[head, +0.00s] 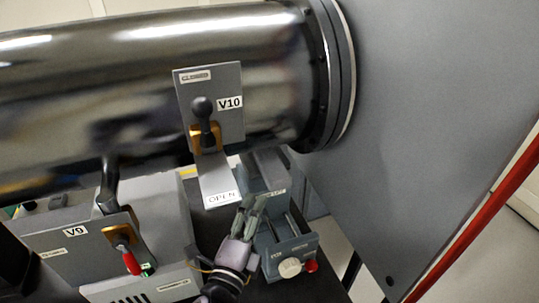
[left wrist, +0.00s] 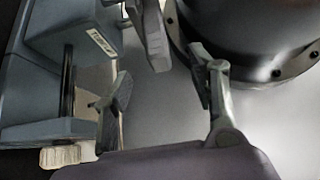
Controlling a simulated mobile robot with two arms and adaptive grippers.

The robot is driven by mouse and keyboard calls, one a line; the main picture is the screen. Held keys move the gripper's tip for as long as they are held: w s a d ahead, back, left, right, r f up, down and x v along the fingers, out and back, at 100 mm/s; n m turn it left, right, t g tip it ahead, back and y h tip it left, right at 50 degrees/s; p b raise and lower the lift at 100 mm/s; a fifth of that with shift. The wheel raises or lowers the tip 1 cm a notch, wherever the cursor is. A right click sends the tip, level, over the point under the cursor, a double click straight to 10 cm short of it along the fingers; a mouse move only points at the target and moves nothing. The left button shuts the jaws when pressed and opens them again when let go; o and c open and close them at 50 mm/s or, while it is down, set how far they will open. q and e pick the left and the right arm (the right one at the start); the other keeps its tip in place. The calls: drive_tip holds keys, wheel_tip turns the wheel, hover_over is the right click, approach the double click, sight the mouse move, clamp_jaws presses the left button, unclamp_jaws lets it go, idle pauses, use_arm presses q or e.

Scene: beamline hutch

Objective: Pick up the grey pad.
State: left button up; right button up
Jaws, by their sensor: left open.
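I cannot make out a separate grey pad for certain in either view. My left gripper (head: 252,207) is open over the blue-grey slide fixture (head: 288,246), below the valve plate marked V10 (head: 222,122). In the left wrist view its two fingers (left wrist: 165,85) are spread apart, with nothing visibly held between them. A slanted grey piece (left wrist: 150,38) shows beyond and between the fingertips; I cannot tell what it is. The fixture shows there at the left, with a labelled block (left wrist: 75,32), a dark rod and a cream knob (left wrist: 60,157). My right gripper is not in view.
A large shiny pipe (head: 110,75) with a dark flange (head: 325,70) crosses above. A grey plate marked OPEN (head: 215,181) hangs close to the gripper. A grey panel (head: 430,120) fills the right.

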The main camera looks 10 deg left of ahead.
sight(268, 183)
use_arm(q)
drive_tip(key=w+p, duration=0.1)
drive_tip(key=w, duration=0.5)
drive_tip(key=shift+w+d+r, duration=0.1)
drive_tip(key=shift+w+d, duration=0.05)
drive_tip(key=w, duration=0.3)
drive_tip(key=shift+w+p, duration=0.1)
drive_tip(key=shift+p, duration=0.3)
drive_tip(key=w, duration=0.3)
drive_tip(key=w+p, duration=0.1)
drive_tip(key=shift+w+d+f, duration=0.2)
drive_tip(key=shift+f, duration=0.15)
drive_tip(key=shift+w+f, duration=0.1)
drive_tip(key=shift+w, duration=0.15)
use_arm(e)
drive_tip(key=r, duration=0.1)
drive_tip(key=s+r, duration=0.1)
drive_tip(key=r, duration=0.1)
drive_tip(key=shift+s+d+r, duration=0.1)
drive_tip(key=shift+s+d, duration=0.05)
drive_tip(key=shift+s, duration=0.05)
use_arm(q)
drive_tip(key=shift+c, duration=0.3)
drive_tip(key=c, duration=0.7)
clamp_jaws()
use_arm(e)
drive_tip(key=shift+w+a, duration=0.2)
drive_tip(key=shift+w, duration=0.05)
